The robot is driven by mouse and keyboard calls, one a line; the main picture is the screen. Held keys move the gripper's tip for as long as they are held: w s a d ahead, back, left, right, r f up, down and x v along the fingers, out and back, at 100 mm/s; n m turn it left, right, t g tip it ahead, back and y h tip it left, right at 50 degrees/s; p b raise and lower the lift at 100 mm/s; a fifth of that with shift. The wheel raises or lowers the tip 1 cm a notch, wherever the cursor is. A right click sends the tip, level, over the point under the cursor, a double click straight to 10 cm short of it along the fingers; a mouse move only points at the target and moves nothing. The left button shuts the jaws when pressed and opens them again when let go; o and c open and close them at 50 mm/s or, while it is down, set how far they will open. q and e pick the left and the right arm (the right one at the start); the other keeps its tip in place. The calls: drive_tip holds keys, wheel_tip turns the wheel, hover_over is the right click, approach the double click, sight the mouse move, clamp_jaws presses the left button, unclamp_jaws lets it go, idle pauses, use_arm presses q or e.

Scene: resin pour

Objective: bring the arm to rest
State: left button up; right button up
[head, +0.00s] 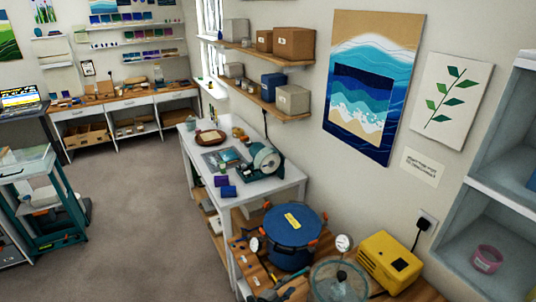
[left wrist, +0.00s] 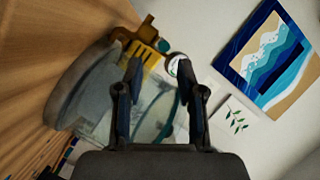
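My left gripper (left wrist: 160,68) shows in the left wrist view, with its two dark fingers apart and nothing held between them. Behind the fingers, in that view, is a large clear round vessel or lid (left wrist: 82,88) with a brass-coloured fitting (left wrist: 135,38) near its rim. I cannot make out either gripper clearly in the head view. My right gripper shows in neither view.
The wooden bench in the head view holds a blue pot (head: 290,245), a yellow machine (head: 390,262), a gauge (head: 343,243) and a clear round lid (head: 338,285). A white table (head: 285,188) stands beyond. Grey shelves (head: 490,215) stand at right. Open floor (head: 125,215) lies at left.

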use_arm(q)
drive_tip(key=s+a+f+n+g+y, duration=0.4)
drive_tip(key=s+a+n, duration=0.5)
drive_tip(key=s+a, duration=0.75)
drive_tip(key=s+a+f+n+g+y, duration=0.1)
drive_tip(key=s+a+n+g+y, duration=0.5)
drive_tip(key=s+a, duration=1.1)
drive_tip(key=s+d+f+n+t+b, duration=0.1)
drive_tip(key=s+f+n, duration=0.15)
drive_tip(key=f, duration=1.25)
drive_tip(key=s+d+f+n+b, duration=0.1)
drive_tip(key=s+d+f+b, duration=0.15)
drive_tip(key=f, duration=1.25)
drive_tip(key=s+a+f, duration=0.2)
drive_tip(key=s+f, duration=0.6)
drive_tip(key=s, duration=0.1)
drive_tip(key=s+a+f+g+b, duration=0.1)
drive_tip(key=s+f, duration=0.8)
drive_tip(key=shift+a+f+m+y, duration=0.25)
drive_tip(key=shift+a+m+y, duration=0.1)
drive_tip(key=shift+a+y, duration=0.05)
